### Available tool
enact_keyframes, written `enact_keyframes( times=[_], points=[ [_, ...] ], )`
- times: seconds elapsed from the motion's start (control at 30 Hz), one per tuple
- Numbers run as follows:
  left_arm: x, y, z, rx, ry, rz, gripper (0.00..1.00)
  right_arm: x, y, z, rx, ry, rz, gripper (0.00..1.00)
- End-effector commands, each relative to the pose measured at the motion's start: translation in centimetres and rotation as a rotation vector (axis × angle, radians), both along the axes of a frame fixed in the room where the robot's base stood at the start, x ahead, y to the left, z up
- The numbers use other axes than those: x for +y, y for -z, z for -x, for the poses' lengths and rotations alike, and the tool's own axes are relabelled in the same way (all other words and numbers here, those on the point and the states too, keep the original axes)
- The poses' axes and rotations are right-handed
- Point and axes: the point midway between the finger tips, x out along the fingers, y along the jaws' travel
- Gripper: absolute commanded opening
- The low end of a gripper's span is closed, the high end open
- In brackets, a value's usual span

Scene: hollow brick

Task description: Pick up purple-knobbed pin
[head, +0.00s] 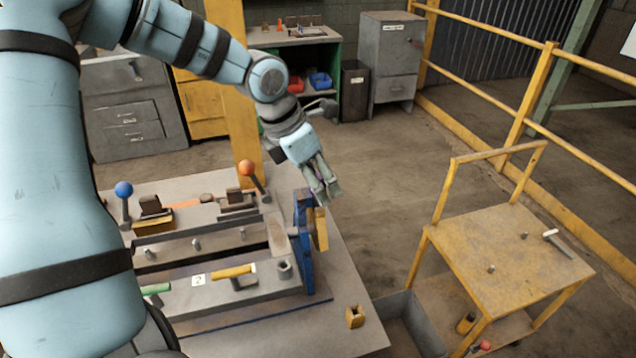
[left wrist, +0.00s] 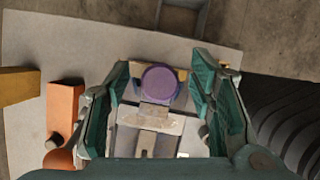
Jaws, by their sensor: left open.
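The purple knob of the pin (left wrist: 160,82) shows in the left wrist view, round and seen end-on, between the two fingers of my left gripper (left wrist: 163,70). The fingers stand apart on either side of it, with a gap on each side. In the head view, my left gripper (head: 325,190) is above the right end of the jig, by the upright blue plate (head: 303,242). There the fingers hide most of the knob. The pin's shaft cannot be made out. My right gripper is not in view.
The jig carries a blue-ball lever (head: 123,189), an orange-ball lever (head: 246,168) and a yellow handle (head: 231,272). A small yellow block (head: 355,316) lies on the table's right corner. A yellow cart (head: 510,255) stands at right; open floor lies behind the gripper.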

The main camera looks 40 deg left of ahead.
Motion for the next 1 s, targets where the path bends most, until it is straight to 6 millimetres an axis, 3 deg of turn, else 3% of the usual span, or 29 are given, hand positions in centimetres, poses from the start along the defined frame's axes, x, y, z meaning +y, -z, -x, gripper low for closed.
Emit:
enact_keyframes(
  times=[0.13, 0.43, 0.77, 0.87, 1.0],
  points=[
    [0.0, 0.0, 0.0, -0.001, 0.0, 0.0, 0.48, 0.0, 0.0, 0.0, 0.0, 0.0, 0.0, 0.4],
    [0.0, 0.0, 0.0, 0.0, 0.0, 0.0, 0.0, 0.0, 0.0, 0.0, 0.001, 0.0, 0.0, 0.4],
    [0.1, -0.5, 0.0, -0.002, -0.001, -0.001, 0.0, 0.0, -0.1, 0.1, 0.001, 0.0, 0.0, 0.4],
    [0.1, -1.7, -0.1, -0.003, -0.001, -0.003, 0.0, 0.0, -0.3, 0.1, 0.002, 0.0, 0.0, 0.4],
    [0.1, -4.7, -0.1, -0.005, -0.002, -0.003, 0.0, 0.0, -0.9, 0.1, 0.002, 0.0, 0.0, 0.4]
  ],
)
